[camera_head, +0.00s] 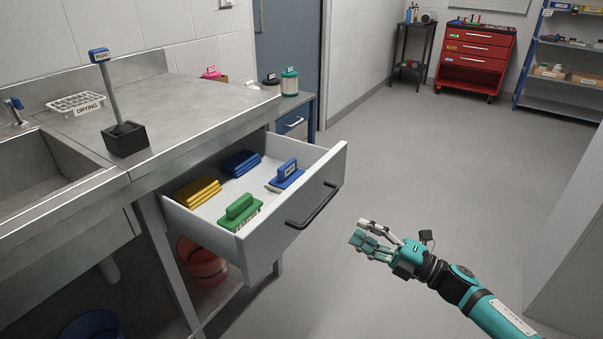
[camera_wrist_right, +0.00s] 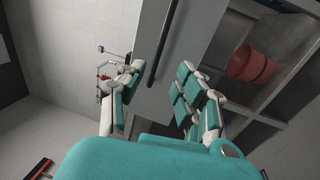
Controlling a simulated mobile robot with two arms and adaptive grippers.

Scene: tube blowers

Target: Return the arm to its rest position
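My right arm (camera_head: 468,287) reaches in from the lower right in the head view. Its teal and white gripper (camera_head: 372,240) is in the air over the floor, to the right of the open drawer (camera_head: 258,250). In the wrist view the fingers of the right gripper (camera_wrist_right: 160,85) are spread apart with nothing between them. The drawer's dark handle (camera_head: 313,207) appears apart from the fingers; it also shows beyond them in the wrist view (camera_wrist_right: 166,45). My left gripper is not in view.
The drawer stands pulled out, holding a green brush (camera_head: 240,211), a blue brush (camera_head: 286,175), yellow sponges (camera_head: 198,192) and blue sponges (camera_head: 241,163). A steel counter (camera_head: 190,100) is at left, with a reddish bucket (camera_head: 203,262) below. The floor (camera_head: 430,160) beyond the gripper is clear.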

